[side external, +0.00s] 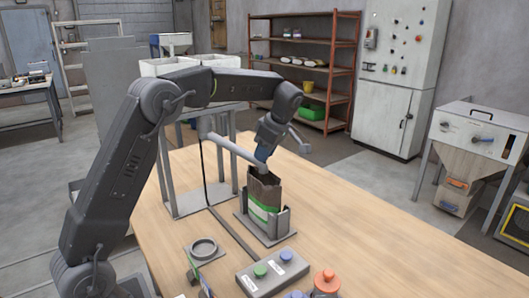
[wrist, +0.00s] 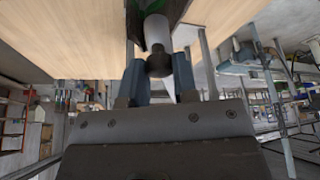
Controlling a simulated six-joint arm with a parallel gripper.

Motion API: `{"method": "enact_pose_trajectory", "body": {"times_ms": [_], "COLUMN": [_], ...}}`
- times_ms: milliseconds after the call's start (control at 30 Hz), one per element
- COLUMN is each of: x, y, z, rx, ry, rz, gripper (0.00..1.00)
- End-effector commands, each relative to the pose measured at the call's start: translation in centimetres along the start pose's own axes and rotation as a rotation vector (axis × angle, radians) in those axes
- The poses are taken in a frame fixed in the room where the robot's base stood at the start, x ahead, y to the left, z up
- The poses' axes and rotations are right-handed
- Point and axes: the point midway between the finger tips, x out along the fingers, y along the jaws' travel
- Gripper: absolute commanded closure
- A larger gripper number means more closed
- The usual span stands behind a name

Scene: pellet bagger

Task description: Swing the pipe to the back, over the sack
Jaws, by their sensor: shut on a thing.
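The pale grey pipe (side external: 234,148) runs from a pivot on a metal frame toward my gripper (side external: 262,158), its end by the sack's mouth. The brown sack (side external: 264,190) with a green and white band stands upright and open in a grey holder (side external: 281,222). In the wrist view, the two blue-grey fingers of my gripper (wrist: 159,76) are shut on the pipe, whose light cylinder (wrist: 157,33) with a dark end lies between them. Part of the sack shows dark and green behind it. Whether the pipe's outlet is exactly above the sack's mouth is hard to tell.
A control box (side external: 272,273) with a green and a blue button sits at the table's front, beside an orange knob (side external: 327,281). A grey ring (side external: 204,248) lies left of it. The wooden table (side external: 350,215) is clear to the right.

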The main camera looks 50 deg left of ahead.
Motion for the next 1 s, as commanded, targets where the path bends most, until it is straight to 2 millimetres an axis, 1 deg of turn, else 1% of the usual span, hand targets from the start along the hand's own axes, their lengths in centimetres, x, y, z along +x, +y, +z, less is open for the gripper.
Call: {"method": "enact_pose_trajectory", "body": {"times_ms": [33,100,133,367,600,733,867,1000], "x": [0.0,0.0,0.0,0.0,-0.1,-0.9,-3.1,-6.1], "y": [0.3,0.4,0.4,0.3,0.2,0.2,0.2,0.2], "z": [-0.2,-0.2,-0.2,-0.2,-0.1,-0.1,-0.1,0.0], "rx": [-0.005,-0.005,-0.005,-0.003,-0.001,-0.001,-0.001,-0.002], "ry": [0.001,0.001,0.001,0.001,0.001,0.001,-0.001,-0.001], "rz": [0.014,0.016,0.016,0.012,0.010,0.011,0.013,0.014], "gripper": [1.00,1.00,0.70,0.48,0.48,0.48,0.48,0.48]}}
